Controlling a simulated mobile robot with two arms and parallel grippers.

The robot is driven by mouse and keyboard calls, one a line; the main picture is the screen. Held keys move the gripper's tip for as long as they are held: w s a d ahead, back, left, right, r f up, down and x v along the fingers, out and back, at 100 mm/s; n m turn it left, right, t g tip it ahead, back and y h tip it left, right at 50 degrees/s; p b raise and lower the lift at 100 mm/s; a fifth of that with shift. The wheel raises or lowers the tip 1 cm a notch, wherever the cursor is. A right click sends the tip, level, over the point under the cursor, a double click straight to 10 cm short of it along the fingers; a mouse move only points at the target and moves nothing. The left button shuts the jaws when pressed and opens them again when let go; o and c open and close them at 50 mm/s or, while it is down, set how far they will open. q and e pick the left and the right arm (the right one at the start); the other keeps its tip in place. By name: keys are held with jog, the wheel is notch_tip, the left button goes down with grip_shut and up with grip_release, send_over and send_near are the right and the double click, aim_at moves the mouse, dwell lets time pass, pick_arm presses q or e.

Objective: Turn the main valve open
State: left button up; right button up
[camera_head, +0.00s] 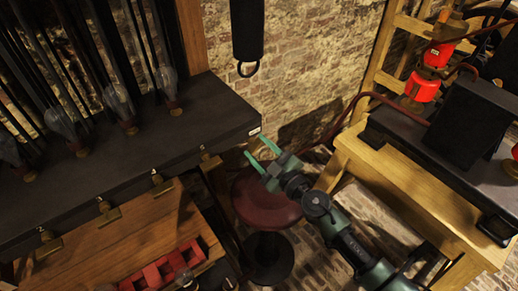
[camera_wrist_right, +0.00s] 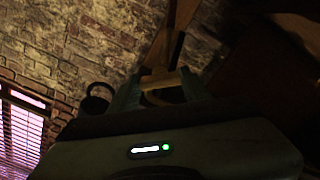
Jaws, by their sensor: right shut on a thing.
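My right gripper (camera_head: 261,153), with green fingers, is near the front right corner of the dark shelf, above a round dark red stool. In the right wrist view a brass-coloured piece (camera_wrist_right: 161,80) sits between the fingers, and the gripper is shut on it. The picture is too dark to tell whether this piece is the main valve. No part is clearly recognisable as the main valve. My left gripper is not in view.
The dark shelf (camera_head: 150,150) holds several glass-and-brass items. A black cylinder with a ring (camera_head: 247,30) hangs by the brick wall. The red stool (camera_head: 262,203) stands below my gripper. A wooden bench (camera_head: 400,185) and red fittings (camera_head: 424,87) are at the right.

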jog(key=n, duration=1)
jog(key=shift+n, duration=0.4)
dwell(0.4)
jog(key=o, duration=1.4)
jog(key=shift+c, duration=0.2)
jog(key=shift+r, duration=0.1)
jog(key=shift+w+d, duration=0.1)
